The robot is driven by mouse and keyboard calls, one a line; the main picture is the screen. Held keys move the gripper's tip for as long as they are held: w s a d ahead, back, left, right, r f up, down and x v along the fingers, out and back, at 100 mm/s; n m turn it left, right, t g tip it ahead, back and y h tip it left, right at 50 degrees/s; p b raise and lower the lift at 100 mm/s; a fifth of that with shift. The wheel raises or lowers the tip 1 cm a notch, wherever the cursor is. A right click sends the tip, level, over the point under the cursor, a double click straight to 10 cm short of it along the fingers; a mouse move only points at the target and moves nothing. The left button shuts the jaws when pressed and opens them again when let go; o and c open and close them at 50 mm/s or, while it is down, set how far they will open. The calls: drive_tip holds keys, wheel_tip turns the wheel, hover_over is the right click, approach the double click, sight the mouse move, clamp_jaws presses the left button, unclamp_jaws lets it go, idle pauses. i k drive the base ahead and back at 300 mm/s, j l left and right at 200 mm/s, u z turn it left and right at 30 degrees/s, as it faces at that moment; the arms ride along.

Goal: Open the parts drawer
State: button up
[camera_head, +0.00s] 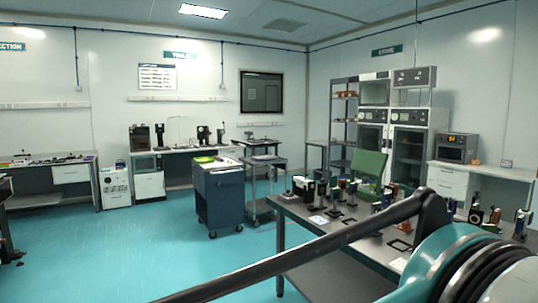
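Several things that could hold drawers show, and I cannot tell which one is the parts drawer. A dark blue wheeled cabinet (222,208) with a light top stands mid-room; no open drawer shows on it. White drawer fronts sit under the left bench (71,174), under the back bench (149,186) and under the right bench (448,183). All of these look shut at this distance. My gripper is out of view. Only my dark and teal arm links cross the lower right, far in front of the cabinets.
An optical table (325,238) crowded with small mounts stands at the right front. A grey cart (262,180) is behind the blue cabinet. Tall grey cabinets (408,150) and a shelf rack (343,130) line the back right. Teal floor (120,250) is clear at the left and centre.

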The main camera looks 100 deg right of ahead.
sight(238, 150)
drive_tip(key=z, duration=3.2)
drive_tip(key=i+j+u, duration=0.35)
drive_tip(key=i, duration=0.25)
drive_tip(key=i+u, duration=0.3)
drive_tip(key=i, duration=0.3)
drive_tip(key=i+u, duration=0.1)
drive_tip(key=i, duration=2)
drive_tip(key=i+z, duration=0.15)
drive_tip(key=i, duration=0.9)
drive_tip(key=i+j+z, duration=0.1)
drive_tip(key=i, duration=0.9)
drive_tip(key=i+l, duration=0.15)
drive_tip(key=i, duration=0.95)
drive_tip(key=i+l+z, duration=0.1)
drive_tip(key=i, duration=0.95)
drive_tip(key=i+l+u, duration=0.1)
drive_tip(key=i+u, duration=0.25)
drive_tip(key=i, duration=1.75)
drive_tip(key=i+z, duration=0.3)
drive_tip(key=i, duration=1.5)
drive_tip(key=l, duration=0.1)
